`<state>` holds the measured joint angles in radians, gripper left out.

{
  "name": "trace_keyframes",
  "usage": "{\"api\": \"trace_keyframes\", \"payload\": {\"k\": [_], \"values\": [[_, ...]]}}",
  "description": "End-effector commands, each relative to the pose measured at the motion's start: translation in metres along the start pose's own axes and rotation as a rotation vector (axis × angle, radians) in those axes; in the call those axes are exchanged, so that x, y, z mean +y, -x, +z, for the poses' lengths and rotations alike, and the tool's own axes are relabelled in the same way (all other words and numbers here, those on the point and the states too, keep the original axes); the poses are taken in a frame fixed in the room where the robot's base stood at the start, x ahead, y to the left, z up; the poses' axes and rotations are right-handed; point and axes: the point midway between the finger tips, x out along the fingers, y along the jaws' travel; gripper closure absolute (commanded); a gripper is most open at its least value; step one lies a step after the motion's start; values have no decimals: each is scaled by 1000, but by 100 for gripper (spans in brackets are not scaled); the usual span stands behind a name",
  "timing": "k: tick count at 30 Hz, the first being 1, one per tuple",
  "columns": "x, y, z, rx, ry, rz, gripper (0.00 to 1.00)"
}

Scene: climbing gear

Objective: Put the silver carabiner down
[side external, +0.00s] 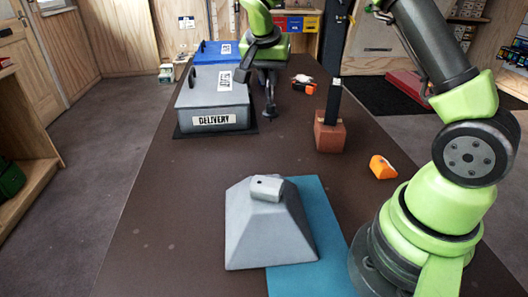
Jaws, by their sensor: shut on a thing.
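My gripper (269,108) points down over the far part of the dark table, just right of the grey delivery box. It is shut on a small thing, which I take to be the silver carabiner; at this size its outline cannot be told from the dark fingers. Whether it touches the table is unclear. No other silver carabiner shows clearly.
A grey box labelled DELIVERY (213,104) and a blue box (208,52) stand at the back left. A red-brown block with a black post (330,133), orange items (382,167) (303,83) and a grey sloped block (262,235) on a blue mat (325,235) are nearby. The left front table is clear.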

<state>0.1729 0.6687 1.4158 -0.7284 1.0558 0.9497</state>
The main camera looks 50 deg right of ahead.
Motion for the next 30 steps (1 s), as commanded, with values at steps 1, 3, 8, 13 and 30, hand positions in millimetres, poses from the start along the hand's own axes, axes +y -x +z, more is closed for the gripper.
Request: {"api": "trace_keyframes", "payload": {"k": [1, 3, 8, 13, 30], "values": [[-7, -1, -2, -2, -8, -7, 100], [-13, -2, -3, -7, -17, -13, 100], [-19, -15, 2, -14, -25, -15, 100], [-20, -45, 14, -14, -25, -15, 100], [-22, -95, 35, -10, -27, -21, 100]]}}
